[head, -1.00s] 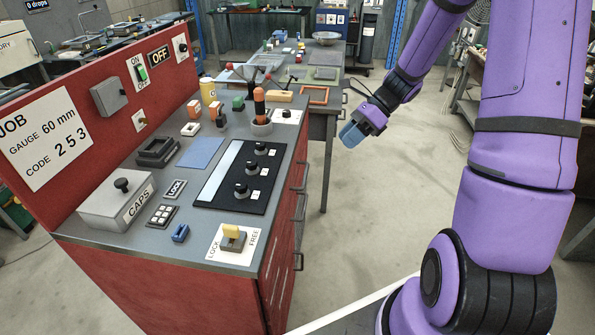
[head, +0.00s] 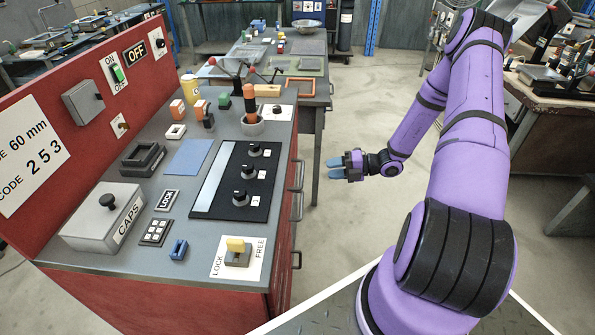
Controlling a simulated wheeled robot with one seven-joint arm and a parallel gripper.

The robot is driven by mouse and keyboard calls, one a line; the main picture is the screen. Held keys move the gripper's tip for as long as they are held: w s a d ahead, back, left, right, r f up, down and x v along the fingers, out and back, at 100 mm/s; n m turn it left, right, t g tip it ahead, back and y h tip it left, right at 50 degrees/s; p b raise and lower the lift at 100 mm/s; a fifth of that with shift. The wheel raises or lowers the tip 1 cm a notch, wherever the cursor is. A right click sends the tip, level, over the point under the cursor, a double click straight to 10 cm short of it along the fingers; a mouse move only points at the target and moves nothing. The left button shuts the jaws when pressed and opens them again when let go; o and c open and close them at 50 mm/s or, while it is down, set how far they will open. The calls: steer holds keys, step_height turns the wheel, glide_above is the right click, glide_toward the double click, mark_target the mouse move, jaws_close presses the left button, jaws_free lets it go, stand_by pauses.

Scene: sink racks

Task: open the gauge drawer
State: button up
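The red cabinet (head: 130,300) stands at the left with a grey top. Its drawer side faces right and is seen at a steep angle. Dark bar handles show there: a far one (head: 298,175), a middle one (head: 297,206) and a near one (head: 296,260). I cannot read any label telling which drawer is the gauge drawer, and no drawer stands visibly out. My gripper (head: 335,164), with blue fingertips, is in the air right of the far handles, apart from them and holding nothing visible. Its finger gap is unclear.
A yellow lever (head: 235,244) sits on a LOCK/FREE plate (head: 260,262) at the top's near right corner. A CAPS box (head: 100,215) and a knob panel (head: 235,180) are on the top. A workbench (head: 545,110) stands right. Floor between is clear.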

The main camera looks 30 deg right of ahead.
mark_target(302, 170)
steer(key=x, duration=1)
steer(key=shift+w+a+f, duration=0.1)
steer(key=shift+w+a, duration=0.1)
steer(key=shift+a, duration=0.1)
jaws_close()
